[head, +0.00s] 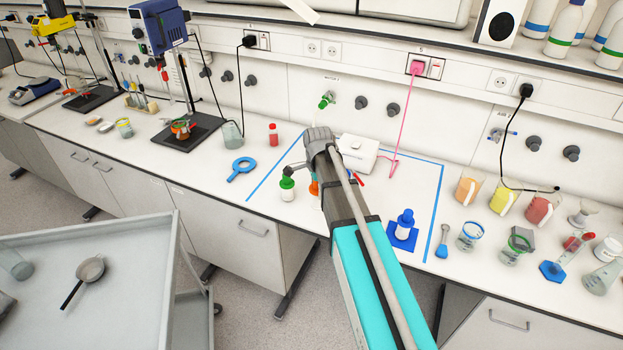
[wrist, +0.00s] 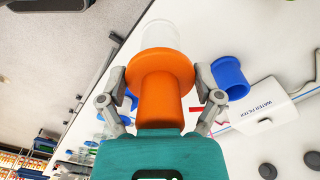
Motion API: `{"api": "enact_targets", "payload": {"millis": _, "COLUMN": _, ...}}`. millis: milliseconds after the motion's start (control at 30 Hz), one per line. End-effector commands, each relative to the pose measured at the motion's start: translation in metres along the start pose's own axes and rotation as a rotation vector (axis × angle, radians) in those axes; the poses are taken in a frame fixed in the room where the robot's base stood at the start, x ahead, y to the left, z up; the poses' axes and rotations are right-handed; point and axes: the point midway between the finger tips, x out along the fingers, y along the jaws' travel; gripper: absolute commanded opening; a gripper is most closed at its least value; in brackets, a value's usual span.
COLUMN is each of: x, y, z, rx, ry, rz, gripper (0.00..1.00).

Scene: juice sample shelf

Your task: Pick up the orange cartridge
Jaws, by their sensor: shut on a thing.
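The orange cartridge (wrist: 165,75) fills the middle of the wrist view, with an orange cap and flange and a pale, clear body beyond. The fingers of my gripper (wrist: 160,88) are on both sides of the orange part and shut on it. In the head view my arm hides most of the gripper, and only a small orange piece of the cartridge (head: 314,187) shows beside it. I cannot tell whether the cartridge touches the bench.
A green-capped bottle (head: 287,190) stands just left of the orange one. A blue-capped bottle (head: 405,222) stands on a blue square to the right. The white water filter box (head: 358,153) is behind. Blue tape (head: 437,215) borders this area; beakers stand further right.

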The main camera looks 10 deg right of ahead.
Motion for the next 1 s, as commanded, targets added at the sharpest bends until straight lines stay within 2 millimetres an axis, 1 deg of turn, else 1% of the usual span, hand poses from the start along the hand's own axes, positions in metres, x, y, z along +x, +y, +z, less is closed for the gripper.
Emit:
{"api": "enact_targets", "payload": {"millis": 33, "x": -0.006, "y": 0.01, "z": 0.001, "rx": 0.0, "ry": 0.0, "rz": 0.0, "gripper": 0.29}}
{"api": "enact_targets", "payload": {"millis": 100, "x": -0.009, "y": 0.017, "z": 0.001, "rx": 0.0, "ry": 0.0, "rz": 0.0, "gripper": 0.29}}
{"api": "enact_targets", "payload": {"millis": 300, "x": -0.013, "y": 0.028, "z": 0.002, "rx": 0.0, "ry": 0.0, "rz": 0.0, "gripper": 0.29}}
{"api": "enact_targets", "payload": {"millis": 1000, "x": -0.013, "y": 0.029, "z": 0.002, "rx": 0.0, "ry": 0.0, "rz": 0.0, "gripper": 0.29}}
